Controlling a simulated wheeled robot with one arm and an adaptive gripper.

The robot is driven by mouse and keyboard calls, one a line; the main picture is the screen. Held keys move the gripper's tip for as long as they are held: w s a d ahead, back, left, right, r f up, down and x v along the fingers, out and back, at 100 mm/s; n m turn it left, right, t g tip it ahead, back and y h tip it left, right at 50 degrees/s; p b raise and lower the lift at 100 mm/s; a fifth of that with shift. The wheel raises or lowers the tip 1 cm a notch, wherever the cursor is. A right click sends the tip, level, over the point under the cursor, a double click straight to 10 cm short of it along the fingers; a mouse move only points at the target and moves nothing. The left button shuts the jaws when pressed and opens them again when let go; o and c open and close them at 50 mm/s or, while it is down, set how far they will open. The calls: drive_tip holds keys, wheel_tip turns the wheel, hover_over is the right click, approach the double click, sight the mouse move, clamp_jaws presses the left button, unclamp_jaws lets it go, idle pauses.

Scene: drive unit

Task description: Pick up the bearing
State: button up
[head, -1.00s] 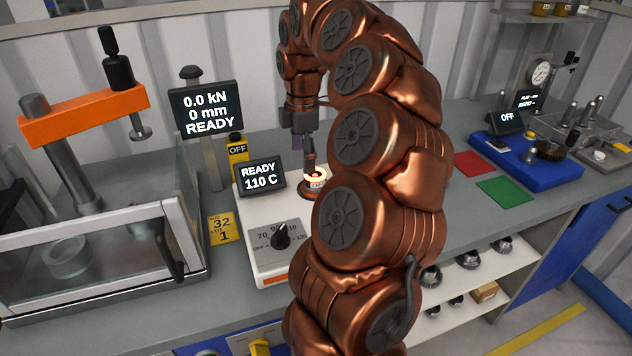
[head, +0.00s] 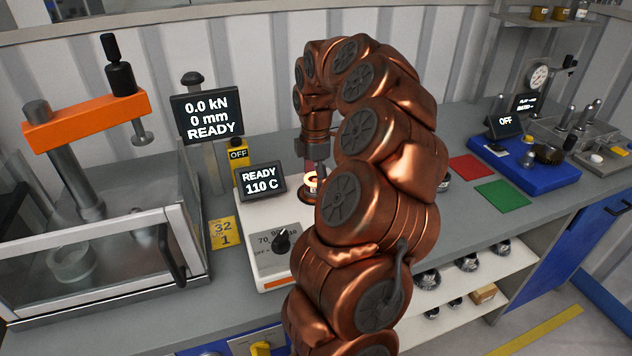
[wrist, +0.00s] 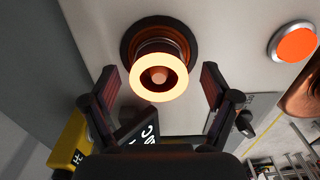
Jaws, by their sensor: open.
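The bearing (wrist: 159,90) is a ring with a pale, glowing top face, and it sits on a dark round base of the white heater (head: 282,240). In the head view the bearing (head: 311,183) is partly hidden by my arm. The heater's display (head: 262,181) reads READY 110 C. My gripper (wrist: 158,82) is open in the wrist view, with one finger on each side of the bearing in the picture and no visible contact. In the head view my gripper (head: 314,165) is just above the bearing, its fingers partly hidden.
A press with an orange arm (head: 85,118) and a clear guard stands at the left. A yellow card (head: 222,233) lies beside the heater. Red (head: 472,168) and green (head: 502,195) mats and a blue fixture (head: 525,165) are at the right. Several bearings sit on the shelf below.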

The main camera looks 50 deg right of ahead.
drive_tip(key=shift+f, duration=0.6)
drive_tip(key=c, duration=1.3)
